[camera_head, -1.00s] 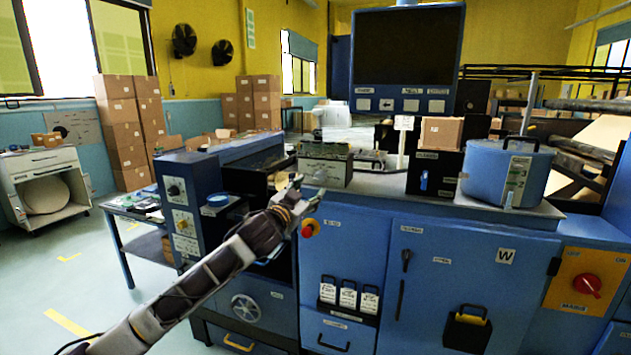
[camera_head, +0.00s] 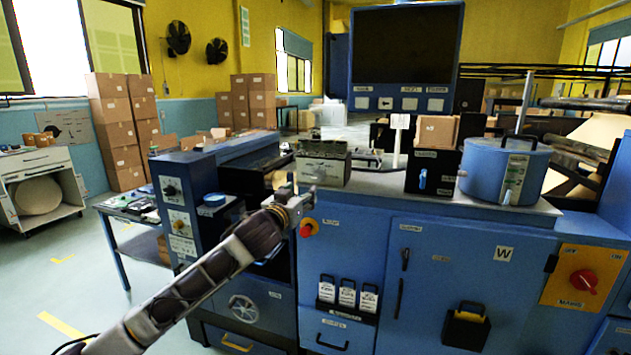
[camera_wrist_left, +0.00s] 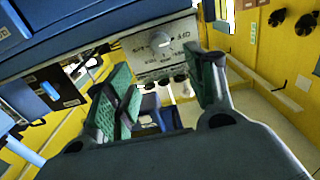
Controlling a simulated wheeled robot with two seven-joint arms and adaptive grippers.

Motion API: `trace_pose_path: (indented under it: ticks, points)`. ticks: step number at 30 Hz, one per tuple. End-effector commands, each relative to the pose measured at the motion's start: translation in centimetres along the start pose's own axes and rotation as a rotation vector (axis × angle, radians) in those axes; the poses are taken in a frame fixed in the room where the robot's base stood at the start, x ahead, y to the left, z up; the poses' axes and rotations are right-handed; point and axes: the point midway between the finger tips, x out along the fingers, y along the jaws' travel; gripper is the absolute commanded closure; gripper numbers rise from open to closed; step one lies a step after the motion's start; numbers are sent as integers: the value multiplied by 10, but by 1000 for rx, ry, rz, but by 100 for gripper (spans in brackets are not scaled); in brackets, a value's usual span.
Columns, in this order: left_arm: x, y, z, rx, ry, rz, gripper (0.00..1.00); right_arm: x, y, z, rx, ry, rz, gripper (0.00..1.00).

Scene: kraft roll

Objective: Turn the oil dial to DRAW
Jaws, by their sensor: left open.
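A grey-green box (camera_head: 325,168) with a pale front panel stands on the blue machine's top. In the left wrist view, a round grey knob (camera_wrist_left: 166,46) sits on a pale marked panel (camera_wrist_left: 150,60), which looks like this box's front. The knob's markings are too blurred to read, so its setting cannot be told. My left gripper (camera_head: 294,194) is in front of the machine, just below and left of the box. Its green-padded fingers (camera_wrist_left: 157,66) are open and empty, with the knob ahead between them, apart from both pads. My right gripper is out of view.
A red knob (camera_head: 307,229) on a yellow base is close below my left gripper. A control column (camera_head: 180,205) with other dials stands left. A black box (camera_head: 432,172) and blue drum (camera_head: 503,170) stand right. A screen (camera_head: 406,48) rises behind.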

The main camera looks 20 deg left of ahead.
Motion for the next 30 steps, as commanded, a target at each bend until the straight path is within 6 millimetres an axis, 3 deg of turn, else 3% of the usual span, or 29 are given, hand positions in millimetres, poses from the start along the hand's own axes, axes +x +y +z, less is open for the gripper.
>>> trace_pose_path:
  ticks: [8, 17, 30]
  points:
    - [0, 0, 0, -5, 0, 0, 46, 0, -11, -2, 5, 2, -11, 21]
    - [5, 0, 0, -5, 0, 0, 46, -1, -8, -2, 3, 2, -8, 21]
    - [38, 0, -1, -5, 1, 0, 46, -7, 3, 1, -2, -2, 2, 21]
